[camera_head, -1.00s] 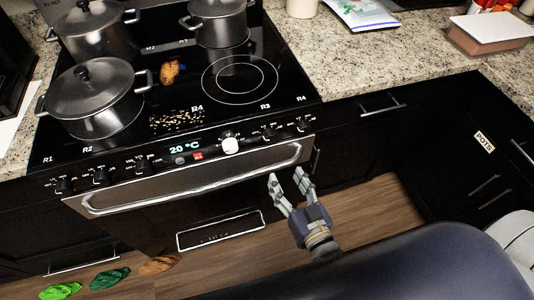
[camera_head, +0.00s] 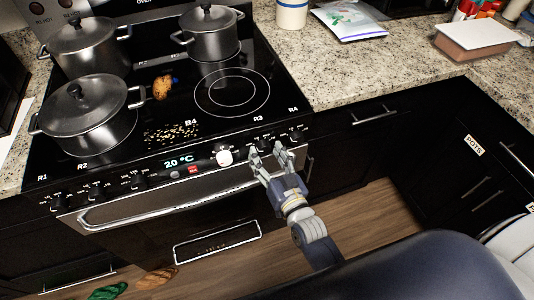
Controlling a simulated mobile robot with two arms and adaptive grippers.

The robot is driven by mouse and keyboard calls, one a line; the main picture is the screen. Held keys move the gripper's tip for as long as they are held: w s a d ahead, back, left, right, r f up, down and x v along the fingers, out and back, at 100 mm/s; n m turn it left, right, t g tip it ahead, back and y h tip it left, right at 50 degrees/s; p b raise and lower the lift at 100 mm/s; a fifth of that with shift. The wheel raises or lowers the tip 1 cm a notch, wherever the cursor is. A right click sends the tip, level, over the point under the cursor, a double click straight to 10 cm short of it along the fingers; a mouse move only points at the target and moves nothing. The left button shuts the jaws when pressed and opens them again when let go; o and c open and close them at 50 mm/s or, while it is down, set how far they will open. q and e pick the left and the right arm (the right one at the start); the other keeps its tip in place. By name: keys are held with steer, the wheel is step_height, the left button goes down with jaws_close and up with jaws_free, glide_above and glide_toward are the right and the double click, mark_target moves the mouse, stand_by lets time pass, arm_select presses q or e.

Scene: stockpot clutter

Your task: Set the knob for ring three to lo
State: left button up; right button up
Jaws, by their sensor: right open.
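The stove's front panel carries a row of black knobs. The knob under the R3 label (camera_head: 264,143) is on the right part of the panel, partly hidden by my right gripper. My right gripper (camera_head: 266,154) is open and empty, its fingertips close to that knob; I cannot tell whether they touch it. The knob's setting is too small to read. The R4 knob (camera_head: 297,135) is just right of the fingers, and a white knob (camera_head: 224,157) is to their left. My left gripper is not in view.
Lidded pots (camera_head: 92,112) stand on the left and back of the cooktop (camera_head: 190,108). A potato-like item (camera_head: 162,88) and scattered grains (camera_head: 172,134) lie on it. The oven handle (camera_head: 150,204) runs below the knobs. Granite counter (camera_head: 350,80) lies to the right.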

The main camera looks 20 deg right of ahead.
steer(key=shift+w, duration=0.2)
steer(key=shift+c, duration=0.3)
steer(key=c, duration=1)
steer(key=shift+m, duration=0.3)
steer(key=m, duration=0.4)
steer(key=shift+a+p, duration=0.1)
steer(key=shift+p, duration=0.25)
steer(key=shift+m+t, duration=0.3)
steer(key=shift+m, duration=2.1)
